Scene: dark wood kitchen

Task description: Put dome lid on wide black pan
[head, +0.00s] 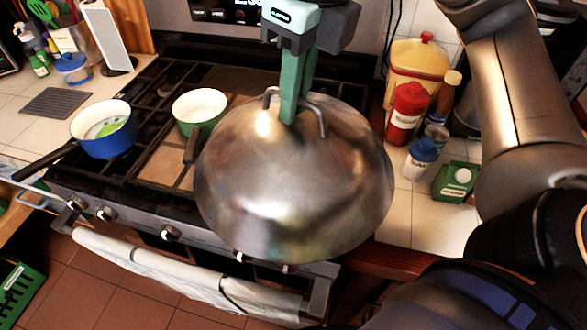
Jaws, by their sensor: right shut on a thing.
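A large silver dome lid (290,190) hangs over the right part of the stove, a little tilted, with its handle (318,117) on top. My right gripper (289,108), with green fingers, is shut on the lid's handle from above. The wide black pan does not show; the lid covers the part of the stove beneath it. I cannot tell how far the lid is above the stove. My left gripper is not in view.
A blue pot (103,130) and a small green pot (200,106) stand on the stove's left part. A red bottle (407,113), a small blue-capped jar (421,157) and a green container (456,180) stand on the right counter. A white towel (180,277) hangs at the front.

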